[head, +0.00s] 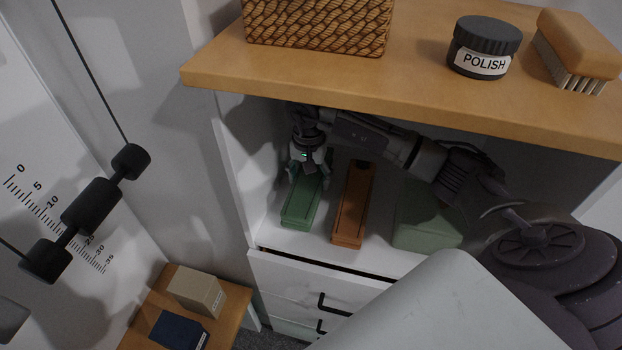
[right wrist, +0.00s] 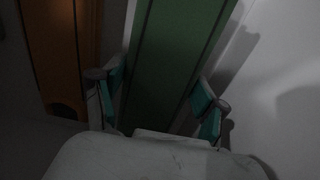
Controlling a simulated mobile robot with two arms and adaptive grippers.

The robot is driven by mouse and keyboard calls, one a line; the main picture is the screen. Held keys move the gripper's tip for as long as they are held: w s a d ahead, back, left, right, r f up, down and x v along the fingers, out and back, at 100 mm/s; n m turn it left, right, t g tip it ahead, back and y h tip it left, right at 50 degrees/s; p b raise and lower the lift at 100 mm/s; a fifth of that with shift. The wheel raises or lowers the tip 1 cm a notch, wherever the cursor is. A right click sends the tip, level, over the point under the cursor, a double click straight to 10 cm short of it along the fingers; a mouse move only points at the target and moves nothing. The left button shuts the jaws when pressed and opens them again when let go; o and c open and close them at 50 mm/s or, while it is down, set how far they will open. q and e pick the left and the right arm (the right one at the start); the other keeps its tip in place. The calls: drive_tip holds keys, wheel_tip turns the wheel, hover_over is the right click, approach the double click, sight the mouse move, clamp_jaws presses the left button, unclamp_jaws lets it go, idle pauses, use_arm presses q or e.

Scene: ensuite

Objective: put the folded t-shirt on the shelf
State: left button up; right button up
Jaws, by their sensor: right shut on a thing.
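Inside the open shelf compartment, my right gripper (head: 308,170) is at the far end of a long dark green box (head: 300,205). In the right wrist view the two teal-padded fingers (right wrist: 160,98) stand on either side of the green box (right wrist: 178,50), shut on it. The box appears to rest on the white shelf floor (head: 285,236). A pale green, block-like thing (head: 425,228) lies at the right of the compartment, partly hidden by my arm; it may be the folded t-shirt, but I cannot tell for sure. My left gripper is not in view.
An orange-brown box (head: 352,205) stands just right of the green box. The wooden top (head: 420,75) above carries a wicker basket (head: 318,25), a polish jar (head: 484,48) and a brush (head: 578,50). A small wooden table (head: 232,305) at lower left holds two small boxes.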

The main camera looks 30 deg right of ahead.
sight(309, 178)
drive_tip(key=shift+f, duration=1.3)
drive_tip(key=o, duration=1.2)
drive_tip(key=shift+r, duration=0.1)
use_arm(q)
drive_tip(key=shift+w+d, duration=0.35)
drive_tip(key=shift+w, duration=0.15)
use_arm(e)
drive_tip(key=shift+o, duration=0.2)
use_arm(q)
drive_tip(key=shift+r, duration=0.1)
use_arm(e)
drive_tip(key=shift+r, duration=0.1)
drive_tip(key=shift+r, duration=0.2)
wheel_tip(309, 178, up, 12)
drive_tip(key=shift+f+b, duration=0.15)
drive_tip(key=shift+b, duration=0.65)
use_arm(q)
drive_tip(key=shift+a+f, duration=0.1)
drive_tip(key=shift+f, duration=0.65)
